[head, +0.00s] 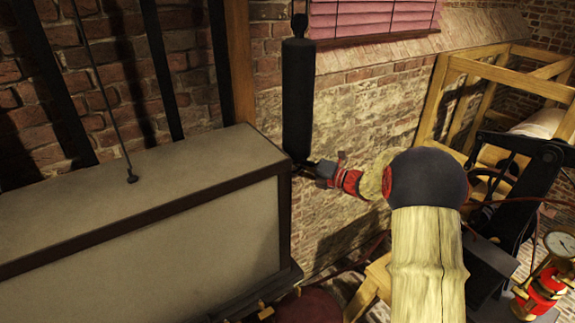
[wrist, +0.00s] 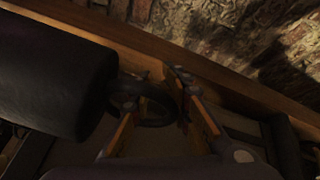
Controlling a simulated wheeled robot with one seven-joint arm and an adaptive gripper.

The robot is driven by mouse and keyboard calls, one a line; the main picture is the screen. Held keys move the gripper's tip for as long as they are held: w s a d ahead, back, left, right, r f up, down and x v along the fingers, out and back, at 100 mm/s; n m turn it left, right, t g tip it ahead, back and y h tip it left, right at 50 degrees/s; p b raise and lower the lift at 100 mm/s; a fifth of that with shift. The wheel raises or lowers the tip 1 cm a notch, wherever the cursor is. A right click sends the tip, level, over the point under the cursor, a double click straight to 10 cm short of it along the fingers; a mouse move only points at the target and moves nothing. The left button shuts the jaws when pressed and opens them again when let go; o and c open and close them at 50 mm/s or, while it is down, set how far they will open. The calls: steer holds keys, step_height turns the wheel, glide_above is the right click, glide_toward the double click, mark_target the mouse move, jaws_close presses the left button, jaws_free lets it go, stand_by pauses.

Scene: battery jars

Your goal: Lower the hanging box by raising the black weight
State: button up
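The black weight (head: 299,95) is a long upright cylinder hanging by the brick wall, right of the hanging box (head: 150,220). The box is large and pale with dark edges, hung on a thin rod or cable (head: 105,90). My gripper (head: 312,168) is at the weight's lower end. In the wrist view the weight (wrist: 50,75) fills the left side, and a dark ring (wrist: 145,100) sticks out from its end. My gripper's orange-sided fingers (wrist: 162,105) stand apart, with the ring between or just in front of them. I cannot tell whether they press on it.
A wooden post (head: 238,60) and brick wall stand behind the weight. A pink slatted shutter (head: 370,18) is above a sloping ledge. To the right are a wooden frame (head: 440,95), black machinery (head: 520,175) and a red cylinder with a gauge (head: 545,285).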

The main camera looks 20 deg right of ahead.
steer(key=shift+o, duration=0.6)
steer(key=shift+r, duration=0.6)
steer(key=o, duration=0.4)
steer(key=shift+s+a+f, duration=0.1)
steer(key=shift+f, duration=0.25)
steer(key=shift+f, duration=0.15)
steer(key=v, duration=1.2)
